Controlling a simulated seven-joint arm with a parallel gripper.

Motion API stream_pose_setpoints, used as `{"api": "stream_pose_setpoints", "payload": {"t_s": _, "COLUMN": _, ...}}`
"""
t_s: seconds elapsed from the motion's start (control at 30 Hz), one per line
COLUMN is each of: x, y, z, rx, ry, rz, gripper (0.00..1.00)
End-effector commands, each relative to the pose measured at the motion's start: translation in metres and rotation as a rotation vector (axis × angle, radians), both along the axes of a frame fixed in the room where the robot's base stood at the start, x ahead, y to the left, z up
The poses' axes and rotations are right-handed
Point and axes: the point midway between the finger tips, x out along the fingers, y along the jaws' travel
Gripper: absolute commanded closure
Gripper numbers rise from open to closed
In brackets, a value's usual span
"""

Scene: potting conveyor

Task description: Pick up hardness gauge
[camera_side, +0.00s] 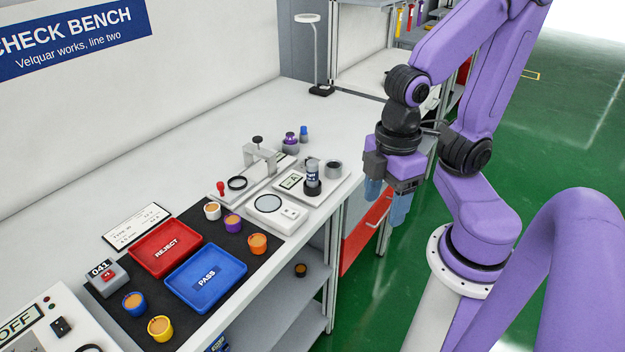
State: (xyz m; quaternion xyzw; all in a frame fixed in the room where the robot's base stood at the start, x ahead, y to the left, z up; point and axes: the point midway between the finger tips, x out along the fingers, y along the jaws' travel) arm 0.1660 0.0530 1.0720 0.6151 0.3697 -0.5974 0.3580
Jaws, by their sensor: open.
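What looks like the hardness gauge (312,174), a small dark grey handheld cylinder with a pale label, stands upright in a black round base on a light plate (335,186) near the bench's front edge. A small display reading "A" (290,181) sits to its left, and a grey ring-shaped cup (334,168) to its right. My gripper (386,201), with blue fingers pointing down, is open and empty. It hangs to the right of the gauge, apart from it and beyond the bench's front edge in the picture.
A clamp stand (262,158) and a scale-like device (268,204) stand left of the gauge. A red REJECT tray (147,266), a blue PASS tray (188,306) and several small filled cups lie further left. Purple (290,140) and blue-topped (304,133) items stand behind.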

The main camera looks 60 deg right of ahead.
Motion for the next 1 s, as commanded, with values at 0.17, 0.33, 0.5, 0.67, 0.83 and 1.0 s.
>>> {"api": "stream_pose_setpoints", "payload": {"t_s": 0.17, "x": 0.025, "y": 0.003, "z": 0.004, "rx": -0.005, "ry": -0.003, "rz": -0.198, "gripper": 0.37}}
{"api": "stream_pose_setpoints", "payload": {"t_s": 0.33, "x": 0.067, "y": 0.003, "z": 0.009, "rx": -0.012, "ry": -0.011, "rz": -0.551, "gripper": 0.37}}
{"api": "stream_pose_setpoints", "payload": {"t_s": 0.5, "x": 0.109, "y": -0.003, "z": 0.014, "rx": -0.018, "ry": -0.020, "rz": -0.909, "gripper": 0.37}}
{"api": "stream_pose_setpoints", "payload": {"t_s": 0.67, "x": 0.147, "y": -0.015, "z": 0.018, "rx": -0.022, "ry": -0.032, "rz": -1.246, "gripper": 0.37}}
{"api": "stream_pose_setpoints", "payload": {"t_s": 0.83, "x": 0.184, "y": -0.035, "z": 0.022, "rx": -0.026, "ry": -0.046, "rz": -1.607, "gripper": 0.37}}
{"api": "stream_pose_setpoints", "payload": {"t_s": 1.0, "x": 0.216, "y": -0.062, "z": 0.025, "rx": -0.029, "ry": -0.066, "rz": -1.967, "gripper": 0.37}}
